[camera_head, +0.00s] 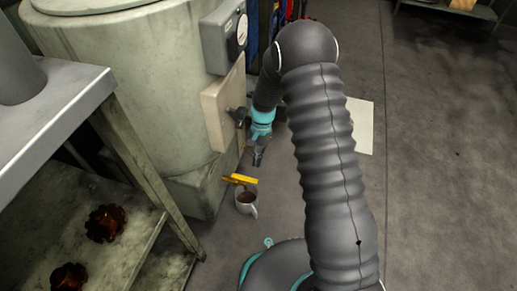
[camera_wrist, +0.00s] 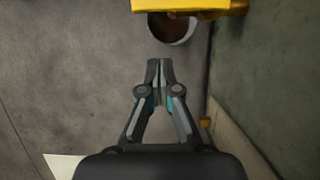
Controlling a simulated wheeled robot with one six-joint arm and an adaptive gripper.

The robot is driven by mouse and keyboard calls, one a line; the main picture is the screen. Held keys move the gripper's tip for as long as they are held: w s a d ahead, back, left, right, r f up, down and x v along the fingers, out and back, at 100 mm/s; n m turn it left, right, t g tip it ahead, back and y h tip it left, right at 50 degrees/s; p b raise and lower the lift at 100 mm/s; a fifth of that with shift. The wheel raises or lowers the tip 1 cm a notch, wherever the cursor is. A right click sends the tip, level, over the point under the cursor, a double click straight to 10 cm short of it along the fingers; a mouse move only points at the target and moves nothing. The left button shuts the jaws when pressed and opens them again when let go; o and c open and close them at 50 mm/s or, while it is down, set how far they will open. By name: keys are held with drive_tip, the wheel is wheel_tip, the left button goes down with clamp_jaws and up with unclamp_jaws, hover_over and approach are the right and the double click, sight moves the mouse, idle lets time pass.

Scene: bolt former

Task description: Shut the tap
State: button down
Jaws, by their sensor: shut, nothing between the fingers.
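The tap's yellow handle (camera_head: 242,179) sticks out near the foot of the big pale green tank, above a white mug. In the wrist view the yellow handle (camera_wrist: 185,5) crosses the top edge and is partly cut off. A white mug (camera_head: 246,204) with dark liquid stands below it; the mug also shows in the wrist view (camera_wrist: 172,28), partly hidden by the handle. My gripper (camera_head: 257,160) is shut and empty. In the wrist view its fingertips (camera_wrist: 160,64) point at the mug and handle and are apart from both.
The tank (camera_head: 120,60) stands left of my arm, with a beige box (camera_head: 222,105) on its side. A metal shelf (camera_head: 60,105) with rusty flower-shaped parts (camera_head: 105,223) fills the lower left. A pale sheet (camera_head: 360,125) lies on the floor.

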sight(245, 179)
drive_tip(key=s, duration=0.1)
drive_tip(key=s+a, duration=0.1)
drive_tip(key=s, duration=0.2)
drive_tip(key=shift+a+f, duration=0.2)
drive_tip(key=shift+a, duration=0.05)
